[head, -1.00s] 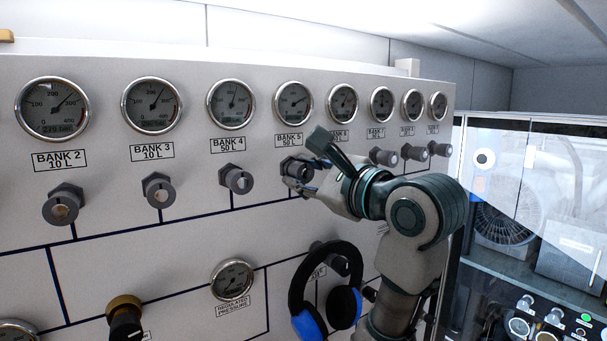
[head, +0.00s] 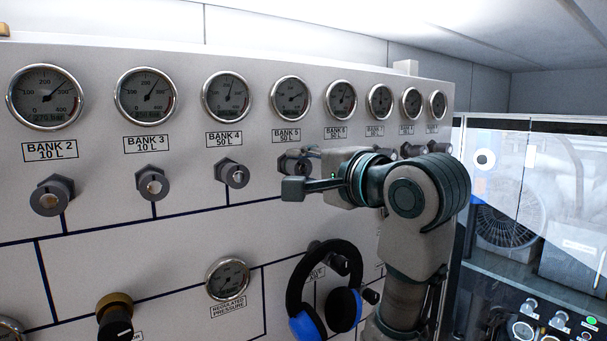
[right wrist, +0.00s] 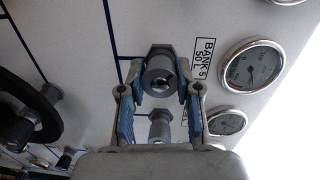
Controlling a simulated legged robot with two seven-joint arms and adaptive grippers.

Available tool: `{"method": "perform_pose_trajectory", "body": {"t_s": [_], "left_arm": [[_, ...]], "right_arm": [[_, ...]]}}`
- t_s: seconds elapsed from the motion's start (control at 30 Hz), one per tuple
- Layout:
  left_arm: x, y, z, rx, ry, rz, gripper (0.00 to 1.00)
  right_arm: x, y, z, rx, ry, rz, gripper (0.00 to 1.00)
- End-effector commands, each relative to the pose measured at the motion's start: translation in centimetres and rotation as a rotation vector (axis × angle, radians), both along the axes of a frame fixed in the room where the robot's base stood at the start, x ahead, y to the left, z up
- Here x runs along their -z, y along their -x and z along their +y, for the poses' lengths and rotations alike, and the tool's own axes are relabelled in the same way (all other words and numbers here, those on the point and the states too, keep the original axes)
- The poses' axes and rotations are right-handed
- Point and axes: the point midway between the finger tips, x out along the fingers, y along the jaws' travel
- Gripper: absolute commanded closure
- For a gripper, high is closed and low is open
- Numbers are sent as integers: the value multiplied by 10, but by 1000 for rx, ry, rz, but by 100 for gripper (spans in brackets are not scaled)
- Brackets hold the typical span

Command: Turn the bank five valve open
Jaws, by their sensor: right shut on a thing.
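The bank five valve (right wrist: 160,78) is a dark grey knob with a hex base. It sits beside the "BANK 5 50 L" label (right wrist: 205,62) in the right wrist view. In the head view the valve (head: 289,163) shows below its label (head: 287,135), partly hidden by my right gripper (head: 300,178). The right gripper (right wrist: 158,90) is shut on the valve, its two blue-padded fingers on opposite sides of the knob. The bank five gauge (head: 291,97) is above the label, its fine reading too small to tell. My left gripper is not in view.
Other bank valves, such as bank four (head: 234,174) and bank three (head: 152,184), flank it on the white panel. Blue-and-black headphones (head: 325,290) hang below my right arm. A regulated pressure gauge (head: 228,279) is lower left. A glass-fronted cabinet (head: 540,190) stands at right.

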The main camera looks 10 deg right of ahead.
Motion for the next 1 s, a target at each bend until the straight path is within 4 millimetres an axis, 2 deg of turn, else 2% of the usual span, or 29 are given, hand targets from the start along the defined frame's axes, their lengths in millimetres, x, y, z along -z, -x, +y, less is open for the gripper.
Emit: {"method": "perform_pose_trajectory", "body": {"t_s": [0.03, 1.0], "left_arm": [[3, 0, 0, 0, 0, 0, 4], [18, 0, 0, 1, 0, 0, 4]], "right_arm": [[6, -1, 3, -4, 48, -3, 100], [11, -6, 1, -6, 901, -347, 100]]}}
